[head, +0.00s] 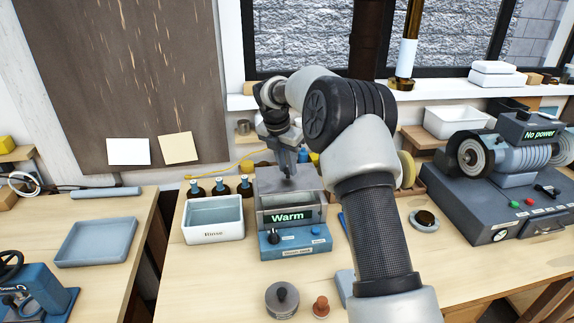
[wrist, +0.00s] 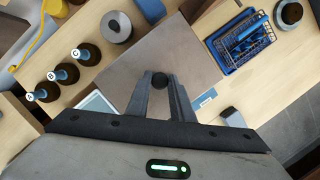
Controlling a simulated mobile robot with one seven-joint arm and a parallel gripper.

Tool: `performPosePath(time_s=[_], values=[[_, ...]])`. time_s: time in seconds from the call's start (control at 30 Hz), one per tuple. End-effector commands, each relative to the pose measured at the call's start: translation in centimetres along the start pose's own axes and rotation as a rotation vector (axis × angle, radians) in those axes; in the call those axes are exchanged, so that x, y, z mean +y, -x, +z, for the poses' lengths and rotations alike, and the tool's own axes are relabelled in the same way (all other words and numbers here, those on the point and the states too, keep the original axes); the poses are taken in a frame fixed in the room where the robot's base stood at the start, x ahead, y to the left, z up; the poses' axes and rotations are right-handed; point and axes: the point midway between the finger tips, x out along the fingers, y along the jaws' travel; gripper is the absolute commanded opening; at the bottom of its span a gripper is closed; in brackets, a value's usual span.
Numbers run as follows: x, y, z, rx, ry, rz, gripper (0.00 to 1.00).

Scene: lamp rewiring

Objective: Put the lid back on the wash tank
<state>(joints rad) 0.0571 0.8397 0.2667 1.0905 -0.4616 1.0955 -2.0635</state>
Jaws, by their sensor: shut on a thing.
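The wash tank (head: 265,243) is a blue-based box with a grey upper part and a display reading "Warm". It stands on the bench in the middle of the head view. The lid is a flat grey square plate with a small black knob, clear in the wrist view (wrist: 190,55). In the head view the lid (head: 310,178) is over the tank top. My gripper (wrist: 160,82) is shut on the lid's knob, with the plate below its fingers. It points down over the tank in the head view (head: 288,180). I cannot tell whether the lid touches the rim.
A white rinse tub (head: 213,234) stands left of the tank, with several dark bottles (head: 220,187) behind it. A blue basket of tools (wrist: 240,40) is beside the lid. A grey round weight-like piece (head: 282,298) is in front. The grinder (head: 500,165) stands right.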

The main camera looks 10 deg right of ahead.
Motion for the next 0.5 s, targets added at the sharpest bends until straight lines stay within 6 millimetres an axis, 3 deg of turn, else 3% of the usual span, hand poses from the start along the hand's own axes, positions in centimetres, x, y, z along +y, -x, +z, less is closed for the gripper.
performPosePath(time_s=[0.5], values=[[0.01, 0.66, 0.19, -0.006, 0.001, -0.001, 0.0]])
